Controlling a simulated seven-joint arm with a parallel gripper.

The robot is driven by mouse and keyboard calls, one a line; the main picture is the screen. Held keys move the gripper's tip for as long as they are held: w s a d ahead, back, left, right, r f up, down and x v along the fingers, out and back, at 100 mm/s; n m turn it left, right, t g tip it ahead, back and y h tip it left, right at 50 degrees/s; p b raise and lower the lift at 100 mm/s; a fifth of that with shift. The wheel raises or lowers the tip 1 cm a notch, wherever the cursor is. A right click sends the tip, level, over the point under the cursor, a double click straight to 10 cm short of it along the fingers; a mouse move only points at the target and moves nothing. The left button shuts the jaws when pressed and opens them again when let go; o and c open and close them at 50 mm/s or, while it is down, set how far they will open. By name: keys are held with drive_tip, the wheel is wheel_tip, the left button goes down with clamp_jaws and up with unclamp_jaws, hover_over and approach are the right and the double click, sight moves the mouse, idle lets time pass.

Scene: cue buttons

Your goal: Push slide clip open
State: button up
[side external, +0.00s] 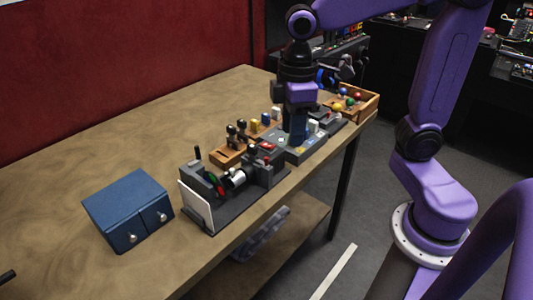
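My gripper (297,132) points down over the row of small devices near the table's right edge. Its fingertips are low among the parts of a grey panel unit (308,149); I cannot tell whether they touch it. The fingers are small and dark here, so their opening is unclear. I cannot single out the slide clip with certainty at this size. A dark grey fixture (232,205) with a white upright plate (196,207) and a silver cylinder (235,178) stands to the left of my gripper.
A blue two-door box (128,203) sits at the front left. Wooden holders (229,156) with upright pegs stand behind the devices. A wooden tray (362,101) with coloured balls is at the far right. The back left of the table (110,140) is clear.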

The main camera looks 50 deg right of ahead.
drive_tip(key=w+d+r+m, duration=0.1)
drive_tip(key=w+d+r, duration=0.25)
drive_tip(key=w, duration=0.65)
drive_tip(key=f, duration=1.7)
drive_tip(key=shift+s+a, duration=0.25)
drive_tip(key=shift+a, duration=0.05)
